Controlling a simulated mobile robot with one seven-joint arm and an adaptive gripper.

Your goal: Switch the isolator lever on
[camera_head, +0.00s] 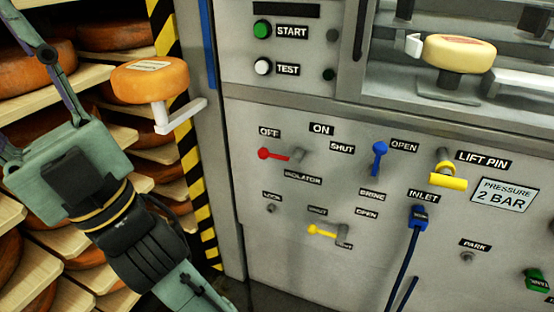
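The isolator lever (272,154) is a red handle on the grey panel, in the middle of the view. It points left from its grey pivot, with its round end below the OFF label (270,132). The ON label (321,129) is above and right of the pivot, and the ISOLATOR label (303,178) is below it. My gripper (70,150) is at the left, in front of the cheese shelves, well apart from the lever. Its finger links run toward the upper left and out of frame. The fingertips are cut off, so I cannot tell its opening.
An orange cheese wheel (150,79) on a white bracket (178,118) stands between my gripper and the panel. Blue (379,158), yellow (321,231) and other controls surround the lever. A blue hose plug (418,216) is at INLET. The space directly before the lever looks clear.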

